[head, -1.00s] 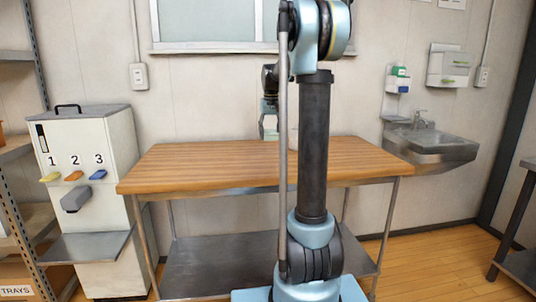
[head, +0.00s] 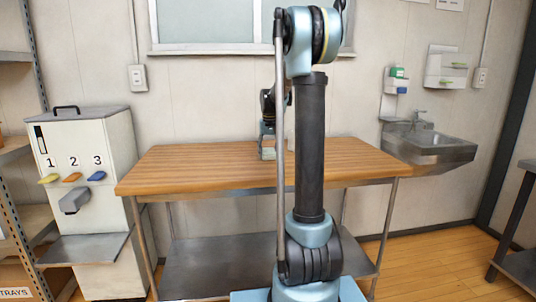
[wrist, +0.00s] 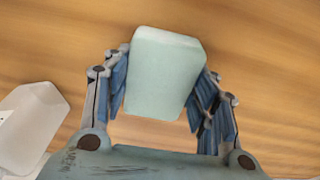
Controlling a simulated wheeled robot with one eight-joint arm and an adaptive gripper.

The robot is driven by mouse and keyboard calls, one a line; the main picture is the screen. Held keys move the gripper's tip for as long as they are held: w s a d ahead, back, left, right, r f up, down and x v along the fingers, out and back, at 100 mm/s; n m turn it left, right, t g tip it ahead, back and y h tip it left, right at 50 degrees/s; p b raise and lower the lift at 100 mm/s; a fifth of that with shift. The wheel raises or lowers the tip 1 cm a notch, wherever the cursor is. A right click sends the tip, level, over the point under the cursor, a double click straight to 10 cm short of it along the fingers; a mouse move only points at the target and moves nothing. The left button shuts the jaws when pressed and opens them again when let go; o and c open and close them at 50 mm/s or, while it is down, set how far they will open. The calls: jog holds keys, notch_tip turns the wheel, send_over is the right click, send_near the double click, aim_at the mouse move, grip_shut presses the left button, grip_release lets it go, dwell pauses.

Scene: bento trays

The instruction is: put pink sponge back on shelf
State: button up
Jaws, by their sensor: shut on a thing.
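In the wrist view a pale mint-green block (wrist: 165,70) with rounded edges sits between the fingers of my gripper (wrist: 162,95). The gripper is shut on it, with blue finger pads against its two sides. Wood grain fills the background behind the block. In the head view my gripper (head: 267,150) is low over the wooden tabletop, near its back edge and partly behind my arm. Whether the block touches the table cannot be told. No pink sponge shows in either view.
A whitish tapered object (wrist: 35,120) lies left of the gripper in the wrist view. The wooden table (head: 200,170) is otherwise clear on its left. A numbered dispenser (head: 85,150) and metal shelving (head: 40,75) stand left; a sink (head: 430,148) is at right.

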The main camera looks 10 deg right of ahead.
jog(key=o, duration=1.1)
jog(key=shift+r, duration=0.1)
